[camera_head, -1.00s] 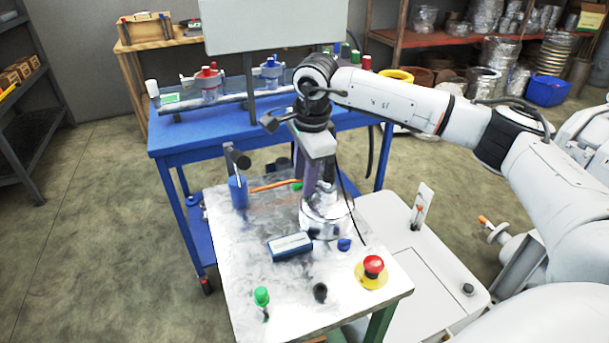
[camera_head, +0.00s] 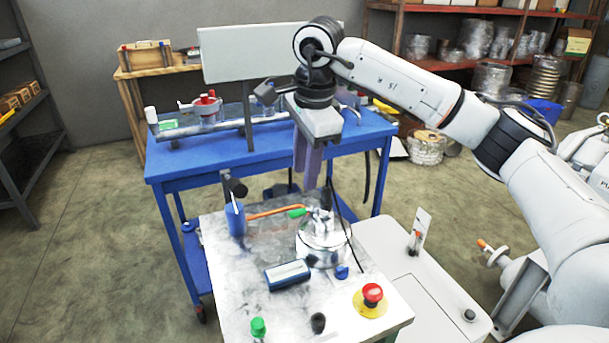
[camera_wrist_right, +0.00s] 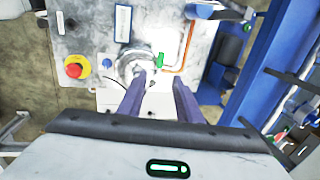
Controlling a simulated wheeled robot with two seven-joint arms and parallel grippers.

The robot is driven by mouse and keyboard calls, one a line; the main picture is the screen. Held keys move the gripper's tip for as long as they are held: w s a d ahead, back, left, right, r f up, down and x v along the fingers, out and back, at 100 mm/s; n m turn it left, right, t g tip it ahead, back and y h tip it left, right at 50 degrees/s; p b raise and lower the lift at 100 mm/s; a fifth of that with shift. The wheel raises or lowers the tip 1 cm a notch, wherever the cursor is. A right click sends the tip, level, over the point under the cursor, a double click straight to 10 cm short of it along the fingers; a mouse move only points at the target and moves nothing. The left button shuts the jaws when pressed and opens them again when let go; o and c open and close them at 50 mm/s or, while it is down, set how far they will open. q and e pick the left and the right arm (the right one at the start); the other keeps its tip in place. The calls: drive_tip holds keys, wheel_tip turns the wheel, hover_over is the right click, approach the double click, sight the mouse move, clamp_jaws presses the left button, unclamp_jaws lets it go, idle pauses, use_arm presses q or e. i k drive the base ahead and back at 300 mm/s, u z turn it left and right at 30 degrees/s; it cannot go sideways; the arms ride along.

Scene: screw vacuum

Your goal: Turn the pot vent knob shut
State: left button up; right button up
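The silver pot (camera_head: 325,245) stands on the metal-topped cart, with a metal fitting on its lid. A green handle (camera_head: 297,212) sits beside the fitting, at the end of an orange pipe. The wrist view shows the pot (camera_wrist_right: 128,66) and green handle (camera_wrist_right: 159,60) just beyond the fingertips. I cannot tell for certain which part is the vent knob. My right gripper (camera_head: 306,183) points down above and behind the pot, clear of it. Its two purple fingers (camera_wrist_right: 158,84) are apart with nothing between them. My left gripper is not in view.
The cart top (camera_head: 225,262) also holds a blue cylinder (camera_head: 235,219), a blue-framed box (camera_head: 287,274), a red emergency button (camera_head: 372,294), a green knob (camera_head: 258,327) and a black knob (camera_head: 318,323). A dark cable runs beside the pot. A blue table (camera_head: 170,165) stands behind.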

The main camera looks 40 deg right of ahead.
sight(341, 272)
drive_tip(key=k, duration=1)
